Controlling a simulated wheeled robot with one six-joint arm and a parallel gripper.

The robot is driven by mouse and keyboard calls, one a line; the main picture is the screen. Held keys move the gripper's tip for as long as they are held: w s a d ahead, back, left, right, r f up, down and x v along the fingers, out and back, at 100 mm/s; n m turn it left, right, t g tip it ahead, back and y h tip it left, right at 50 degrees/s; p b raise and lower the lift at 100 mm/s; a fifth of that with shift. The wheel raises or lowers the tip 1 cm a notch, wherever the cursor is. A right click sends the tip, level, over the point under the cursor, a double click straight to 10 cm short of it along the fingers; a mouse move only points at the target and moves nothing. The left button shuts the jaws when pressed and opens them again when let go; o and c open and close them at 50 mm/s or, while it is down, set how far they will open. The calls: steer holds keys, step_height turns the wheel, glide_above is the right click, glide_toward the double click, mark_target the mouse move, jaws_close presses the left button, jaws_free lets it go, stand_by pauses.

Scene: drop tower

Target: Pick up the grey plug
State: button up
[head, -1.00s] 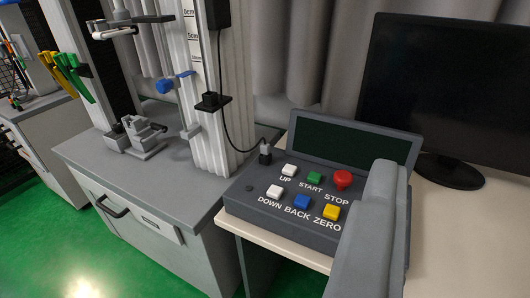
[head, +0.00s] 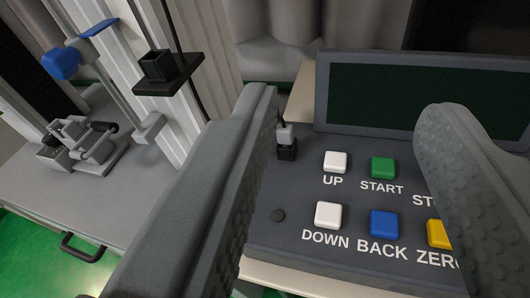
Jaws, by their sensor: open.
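The grey plug (head: 286,135) stands upright in a black socket (head: 287,153) at the back left of the dark control box (head: 300,190). A black cable rises from its top and is partly hidden behind my left finger. My gripper (head: 350,112) is open and empty, with one finger to the left of the plug and the other far to its right, over the buttons. The left finger is close beside the plug in the picture; I cannot tell whether they touch.
The box carries white UP and DOWN, green START (head: 383,167), blue BACK and yellow ZERO buttons. A dark screen (head: 430,103) stands behind them. At left are the tower column, a black bracket (head: 165,75) and a grey clamp (head: 80,142).

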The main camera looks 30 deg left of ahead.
mark_target(284, 135)
steer(key=w+a+f+g+h, duration=0.1)
steer(key=a+f+g+h, duration=0.15)
steer(key=a+f, duration=0.6)
steer(key=shift+y, duration=0.25)
steer(key=x, duration=0.6)
steer(key=f+x, duration=0.1)
steer(key=x, duration=0.5)
steer(key=d+x, duration=0.1)
steer(key=x, duration=0.5)
steer(key=shift+s+f, duration=0.25)
steer(key=shift+f, duration=0.05)
steer(key=c, duration=0.8)
